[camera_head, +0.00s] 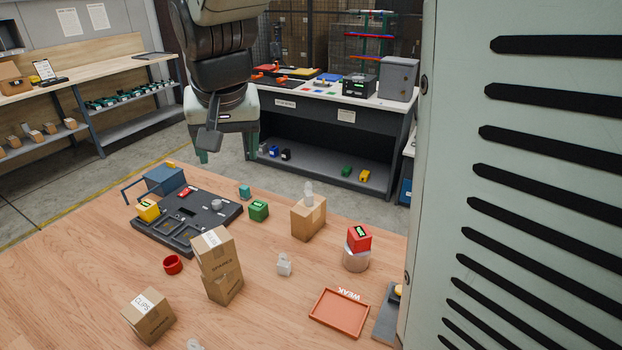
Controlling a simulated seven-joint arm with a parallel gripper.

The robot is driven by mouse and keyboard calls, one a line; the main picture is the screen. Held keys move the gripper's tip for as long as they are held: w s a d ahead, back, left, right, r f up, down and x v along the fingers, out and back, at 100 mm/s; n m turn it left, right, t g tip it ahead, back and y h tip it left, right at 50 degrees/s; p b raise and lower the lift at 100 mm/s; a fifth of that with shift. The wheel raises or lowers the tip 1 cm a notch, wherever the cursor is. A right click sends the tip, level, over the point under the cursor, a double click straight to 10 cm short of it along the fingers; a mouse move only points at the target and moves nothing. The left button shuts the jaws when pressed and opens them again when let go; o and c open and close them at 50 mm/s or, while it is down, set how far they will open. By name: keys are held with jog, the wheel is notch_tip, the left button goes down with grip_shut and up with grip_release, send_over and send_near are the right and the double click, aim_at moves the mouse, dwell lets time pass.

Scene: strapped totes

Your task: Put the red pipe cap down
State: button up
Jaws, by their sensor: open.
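The red pipe cap (173,264) is a short, round, hollow red piece. It rests on the wooden table, left of the stacked cardboard boxes and in front of the dark fixture board. My gripper (228,157) hangs above the far side of the table, well above and behind the cap. Its green-tipped fingers are spread apart with nothing visible between them. The cap and my gripper are clearly apart.
Stacked boxes (222,285), a "CLIPS" box (149,315), a green block (258,211) and an orange tray (340,312) surround free table patches. A slotted grey panel (520,180) fills the right.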

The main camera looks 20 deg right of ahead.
jog(key=s+d+r, duration=0.2)
jog(key=s+d, duration=0.2)
jog(key=s, duration=0.6)
jog(key=s+d+r, duration=0.1)
jog(key=s+d, duration=0.4)
jog(key=s, duration=0.6)
jog(key=shift+s+r+n+t, duration=0.25)
jog(key=shift+r+n+t, duration=0.15)
